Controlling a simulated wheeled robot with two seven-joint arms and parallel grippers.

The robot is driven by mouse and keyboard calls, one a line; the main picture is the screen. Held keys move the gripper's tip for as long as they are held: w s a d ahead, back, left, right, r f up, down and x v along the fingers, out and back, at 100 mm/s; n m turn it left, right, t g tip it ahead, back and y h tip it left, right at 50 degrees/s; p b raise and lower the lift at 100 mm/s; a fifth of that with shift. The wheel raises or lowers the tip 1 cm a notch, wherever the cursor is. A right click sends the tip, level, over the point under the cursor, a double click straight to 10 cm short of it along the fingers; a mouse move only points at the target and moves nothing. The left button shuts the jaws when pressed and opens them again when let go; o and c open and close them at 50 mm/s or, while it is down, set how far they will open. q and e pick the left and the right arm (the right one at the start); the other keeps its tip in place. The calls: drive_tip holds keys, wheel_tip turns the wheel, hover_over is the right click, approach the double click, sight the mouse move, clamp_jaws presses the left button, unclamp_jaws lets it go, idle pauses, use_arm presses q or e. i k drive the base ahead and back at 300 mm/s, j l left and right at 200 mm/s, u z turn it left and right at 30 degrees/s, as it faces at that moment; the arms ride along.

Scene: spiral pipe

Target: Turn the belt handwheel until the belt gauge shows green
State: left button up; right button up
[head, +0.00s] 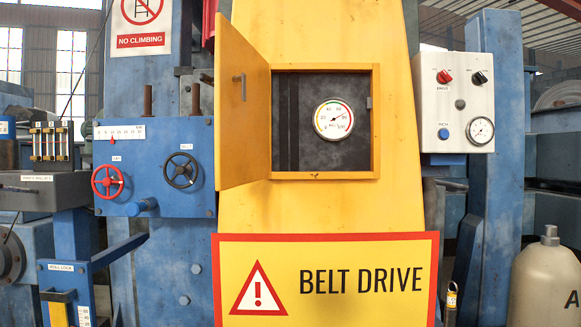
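The belt handwheel (181,170) is a black spoked wheel under a "BELT" label on a blue panel. A round white gauge (333,120) sits inside an open yellow cabinet in the belt drive housing. Its rim has a coloured arc with green, yellow and red parts. Its needle seems to point to the upper right, outside the green part; the exact reading is too small to tell. Neither of my grippers is in view, and nothing touches the handwheel.
A red handwheel (107,181) is left of the black one on the blue panel (150,190). The cabinet's yellow door (240,110) stands open close to the black wheel's right. A white control box (455,100) with knobs and a small gauge is at right.

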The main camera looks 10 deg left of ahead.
sight(180, 169)
drive_tip(key=j+z, duration=0.3)
drive_tip(key=j, duration=1.45)
